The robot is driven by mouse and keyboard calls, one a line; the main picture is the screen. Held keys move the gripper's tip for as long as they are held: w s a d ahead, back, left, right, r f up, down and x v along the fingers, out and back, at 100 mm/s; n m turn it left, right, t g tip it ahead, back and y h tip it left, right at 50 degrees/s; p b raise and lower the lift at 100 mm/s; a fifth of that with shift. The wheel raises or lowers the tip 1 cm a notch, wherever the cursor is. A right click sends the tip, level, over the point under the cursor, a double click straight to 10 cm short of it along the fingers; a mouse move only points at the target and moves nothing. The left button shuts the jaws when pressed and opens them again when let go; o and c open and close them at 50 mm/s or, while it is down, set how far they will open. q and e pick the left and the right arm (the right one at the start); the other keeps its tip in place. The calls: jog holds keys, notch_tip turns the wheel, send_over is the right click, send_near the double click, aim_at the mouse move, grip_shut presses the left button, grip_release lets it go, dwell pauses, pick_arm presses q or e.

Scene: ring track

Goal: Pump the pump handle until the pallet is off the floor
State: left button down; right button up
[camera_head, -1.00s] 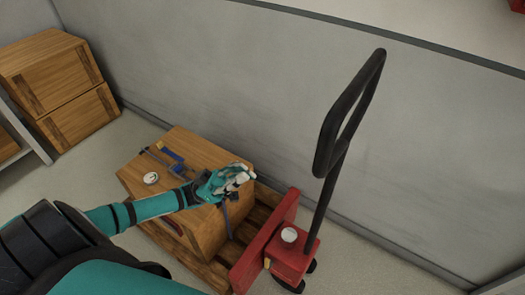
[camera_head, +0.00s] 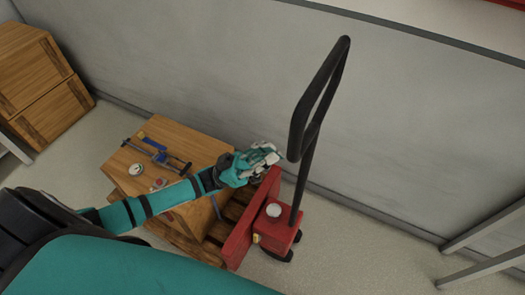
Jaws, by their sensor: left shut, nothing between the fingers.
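The black pump handle (camera_head: 313,110) is a tall loop that rises upright, slightly tilted, from the red pallet jack (camera_head: 276,234). The wooden pallet (camera_head: 218,232) lies behind the jack's red plate and carries a wooden crate (camera_head: 189,149). I cannot tell from here whether there is a gap under the pallet. My left gripper (camera_head: 272,153) is shut and empty, above the crate's right edge, just left of the handle's lower loop and apart from it. My right gripper is not in view.
More wooden crates (camera_head: 38,82) stand at the far left. A grey wall (camera_head: 205,70) runs close behind the jack. A grey frame (camera_head: 485,250) stands at the right; floor between is clear.

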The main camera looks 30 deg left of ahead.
pick_arm(q)
jog(key=d+f+m+g+y, duration=0.1)
jog(key=d+f+y, duration=0.1)
jog(key=d, duration=1.5)
jog(key=s+d+f+m+g+y+p, duration=0.1)
jog(key=d+f, duration=0.4)
jog(key=d, duration=1.3)
jog(key=g+y, duration=0.1)
jog(key=y, duration=0.1)
jog(key=shift+s+y, duration=0.15)
jog(key=shift+y, duration=0.15)
